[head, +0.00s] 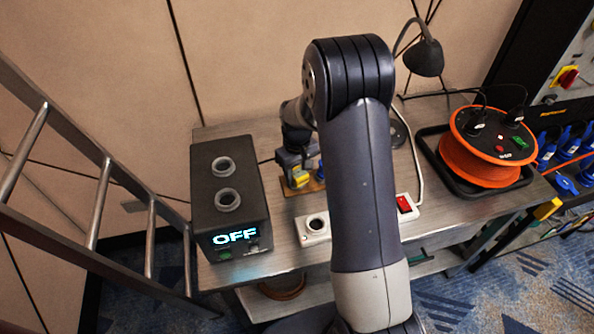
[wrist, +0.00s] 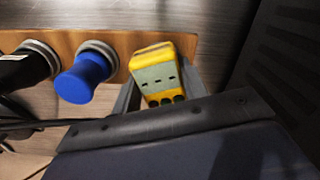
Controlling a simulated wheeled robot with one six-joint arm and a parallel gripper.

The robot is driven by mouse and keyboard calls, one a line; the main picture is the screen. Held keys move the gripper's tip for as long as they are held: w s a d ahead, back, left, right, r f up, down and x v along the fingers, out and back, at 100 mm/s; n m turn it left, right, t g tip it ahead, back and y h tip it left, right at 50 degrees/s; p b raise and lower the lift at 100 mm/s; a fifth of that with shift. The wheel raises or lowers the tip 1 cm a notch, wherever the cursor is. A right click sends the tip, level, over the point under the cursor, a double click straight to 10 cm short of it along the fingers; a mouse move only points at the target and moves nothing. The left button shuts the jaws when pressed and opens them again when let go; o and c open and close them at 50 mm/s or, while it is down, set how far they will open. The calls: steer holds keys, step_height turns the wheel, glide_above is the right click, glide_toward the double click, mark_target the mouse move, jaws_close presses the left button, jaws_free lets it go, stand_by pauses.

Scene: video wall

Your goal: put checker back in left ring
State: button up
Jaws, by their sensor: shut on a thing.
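My gripper (head: 297,174) is shut on the yellow checker (head: 300,180), left of my upright arm link in the head view. In the wrist view the checker (wrist: 158,75), with a grey face and dark buttons, sits between the two fingers of my gripper (wrist: 160,88). Its far end overlaps the edge of a wooden rack (wrist: 120,42); I cannot tell whether it touches the rack. The rack's ring at the checker's place is not visible. Other rings in the rack hold a blue plug (wrist: 82,78) and a black plug (wrist: 24,66).
A black box (head: 203,170) with two grey rings on top and a lit "OFF" display stands left. A white power strip (head: 313,229) with a red switch lies in front. An orange cable reel (head: 480,155) and a desk lamp (head: 424,57) are to the right. A ladder (head: 92,180) leans left.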

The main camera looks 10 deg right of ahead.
steer(key=o, duration=1.2)
steer(key=shift+o, duration=0.3)
steer(key=o, duration=0.3)
steer(key=shift+r, duration=0.15)
steer(key=shift+r+p, duration=1.95)
steer(key=shift+r, duration=0.95)
